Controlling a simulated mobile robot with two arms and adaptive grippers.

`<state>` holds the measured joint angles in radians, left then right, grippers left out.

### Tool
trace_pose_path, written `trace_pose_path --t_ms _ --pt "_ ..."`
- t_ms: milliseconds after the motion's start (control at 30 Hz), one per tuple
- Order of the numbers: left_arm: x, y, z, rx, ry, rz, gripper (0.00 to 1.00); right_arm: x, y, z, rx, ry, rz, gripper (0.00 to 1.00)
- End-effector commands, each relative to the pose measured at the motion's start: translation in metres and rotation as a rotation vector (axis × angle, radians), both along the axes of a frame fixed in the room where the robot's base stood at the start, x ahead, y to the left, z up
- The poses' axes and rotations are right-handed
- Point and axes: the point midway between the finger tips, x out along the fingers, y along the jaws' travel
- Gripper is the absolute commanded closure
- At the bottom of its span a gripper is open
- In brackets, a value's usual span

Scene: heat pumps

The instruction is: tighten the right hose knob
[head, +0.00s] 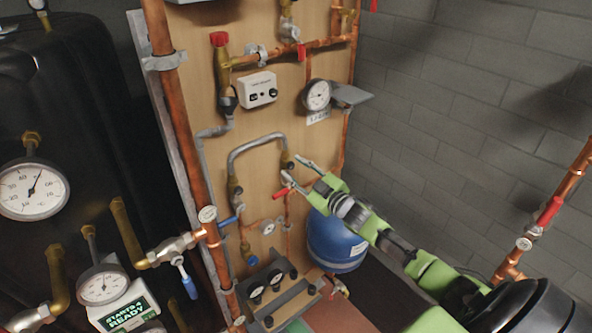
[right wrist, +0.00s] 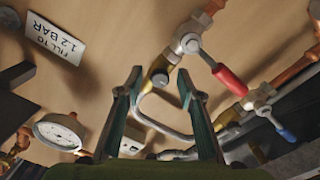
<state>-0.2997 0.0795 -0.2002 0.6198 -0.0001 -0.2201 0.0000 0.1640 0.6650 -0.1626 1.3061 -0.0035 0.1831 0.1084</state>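The grey hose (head: 255,139) arches in front of the wooden board; it also shows in the right wrist view (right wrist: 165,127). Its right end meets the right hose knob (head: 286,157), a dark and brass collar, which shows in the right wrist view (right wrist: 159,77) too. My right gripper (head: 293,170) is open, with its fingertips close to this knob. In the right wrist view the knob lies between the two spread fingers (right wrist: 160,85), with gaps on both sides; contact is not visible. My left gripper is not in view.
A red-handled valve (head: 281,190) sits just beside my right gripper; its red lever (right wrist: 229,81) is near one finger. A pressure gauge (head: 317,95) is above. A blue tank (head: 336,240) stands below. Copper pipes run along the board.

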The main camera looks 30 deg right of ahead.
Motion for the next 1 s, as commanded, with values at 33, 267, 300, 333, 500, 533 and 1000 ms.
trace_pose_path --t_ms 33,267,300,333,500,533,1000 --pt "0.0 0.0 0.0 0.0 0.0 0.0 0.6 0.0 0.0 0.0 0.0 0.0 0.0 0.66" --pt "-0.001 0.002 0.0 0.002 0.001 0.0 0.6 -0.003 0.0 0.0 -0.001 0.0 0.001 0.66" --pt "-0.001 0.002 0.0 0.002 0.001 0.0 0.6 -0.005 0.0 -0.001 0.0 0.001 0.001 0.66" --pt "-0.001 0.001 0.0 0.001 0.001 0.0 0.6 -0.008 0.0 -0.002 0.0 0.002 0.001 0.66" --pt "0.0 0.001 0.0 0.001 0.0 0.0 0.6 -0.032 -0.002 -0.002 0.0 0.002 0.002 0.66" --pt "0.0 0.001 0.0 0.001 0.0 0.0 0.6 -0.038 -0.002 -0.002 0.0 0.003 0.001 0.66" --pt "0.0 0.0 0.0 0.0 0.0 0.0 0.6 -0.111 -0.009 -0.001 0.0 0.001 0.001 0.66"
